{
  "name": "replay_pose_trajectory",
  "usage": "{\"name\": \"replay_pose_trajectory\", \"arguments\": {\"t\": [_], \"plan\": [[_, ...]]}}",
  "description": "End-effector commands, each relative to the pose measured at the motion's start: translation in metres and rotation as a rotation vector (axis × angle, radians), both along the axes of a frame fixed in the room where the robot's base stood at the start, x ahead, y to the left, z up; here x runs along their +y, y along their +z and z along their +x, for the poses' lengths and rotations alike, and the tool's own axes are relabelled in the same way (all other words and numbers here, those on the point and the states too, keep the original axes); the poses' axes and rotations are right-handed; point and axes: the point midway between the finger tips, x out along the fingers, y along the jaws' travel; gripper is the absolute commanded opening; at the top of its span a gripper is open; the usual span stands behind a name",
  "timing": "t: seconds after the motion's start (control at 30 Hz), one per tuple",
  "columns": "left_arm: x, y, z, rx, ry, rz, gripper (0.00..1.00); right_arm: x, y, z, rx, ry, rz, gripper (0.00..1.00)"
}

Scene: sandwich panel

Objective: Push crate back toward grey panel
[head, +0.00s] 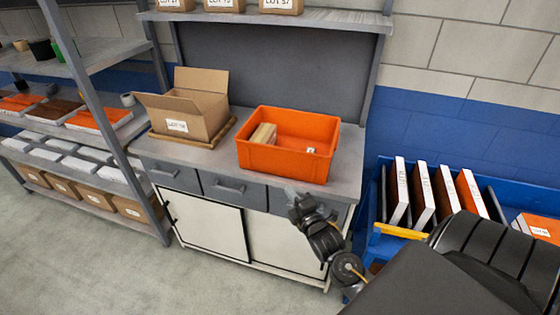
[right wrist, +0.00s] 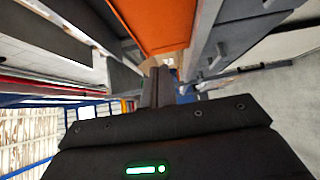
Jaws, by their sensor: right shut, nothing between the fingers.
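The orange crate (head: 282,162) stands on the grey workbench top, near its front edge, right of the middle. It holds a beige block (head: 263,136) and a small white item. The grey panel (head: 275,65) rises behind the bench, with bare bench between it and the crate. My right gripper (head: 294,192) is shut and empty, in front of the crate's lower front wall; I cannot tell if it touches. In the right wrist view the shut fingers (right wrist: 160,85) point toward the crate (right wrist: 155,25). My left gripper is not in view.
An open cardboard box (head: 185,110) stands on a brown board left of the crate. A blue cart (head: 370,215) with several upright binders is to the right. A shelf (head: 265,18) with boxes is above. A loaded rack stands at left.

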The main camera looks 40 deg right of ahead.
Motion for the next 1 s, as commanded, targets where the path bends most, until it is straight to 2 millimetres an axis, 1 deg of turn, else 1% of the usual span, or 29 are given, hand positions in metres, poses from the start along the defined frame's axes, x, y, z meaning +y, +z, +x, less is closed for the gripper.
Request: {"name": "replay_pose_trajectory", "arguments": {"t": [0.03, 0.17, 0.27, 0.37, 0.6, 0.73, 0.9, 1.0], "plan": [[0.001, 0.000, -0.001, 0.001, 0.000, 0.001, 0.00, 0.000, 0.003, 0.000, -0.004, 0.000, -0.005, 0.00], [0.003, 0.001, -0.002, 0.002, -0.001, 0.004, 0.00, -0.001, 0.003, 0.003, -0.004, -0.001, -0.006, 0.00], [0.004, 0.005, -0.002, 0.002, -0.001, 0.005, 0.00, -0.002, 0.004, 0.011, -0.006, -0.001, -0.005, 0.00], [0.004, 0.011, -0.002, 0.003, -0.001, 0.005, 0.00, -0.005, 0.006, 0.026, -0.006, -0.001, -0.004, 0.00], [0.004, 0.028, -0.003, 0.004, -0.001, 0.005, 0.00, -0.015, 0.006, 0.076, -0.005, -0.002, -0.003, 0.00], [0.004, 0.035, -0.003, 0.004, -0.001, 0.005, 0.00, -0.019, 0.005, 0.100, -0.003, -0.001, -0.002, 0.00], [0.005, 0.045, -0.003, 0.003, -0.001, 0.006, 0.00, -0.040, 0.004, 0.113, -0.003, -0.002, -0.003, 0.00], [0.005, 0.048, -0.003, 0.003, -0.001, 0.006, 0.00, -0.046, 0.003, 0.118, -0.002, 0.000, -0.002, 0.00]]}}
